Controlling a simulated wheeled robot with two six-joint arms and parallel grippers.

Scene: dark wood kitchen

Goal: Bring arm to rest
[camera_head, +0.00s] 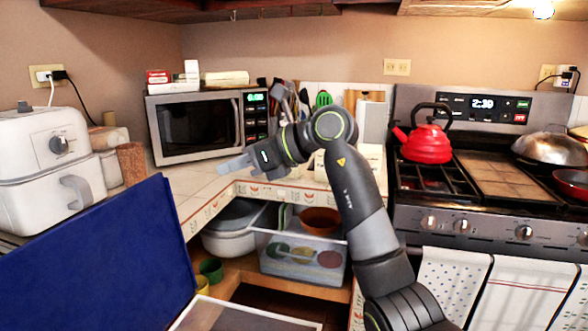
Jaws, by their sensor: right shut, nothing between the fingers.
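My right arm comes in from the lower right of the head view, rises in front of the counter corner and bends to the left at its elbow. Its right gripper (236,164) points left, shut and empty, in front of the counter below the microwave. It appears apart from the counter, though the depth is hard to judge. My left gripper is not in view.
A microwave (195,125) stands on the tiled counter (190,180). A white air fryer (50,165) and a blue panel (100,260) fill the left. A red kettle (427,143) sits on the stove at right. Open shelves below hold a clear plastic bin (325,260).

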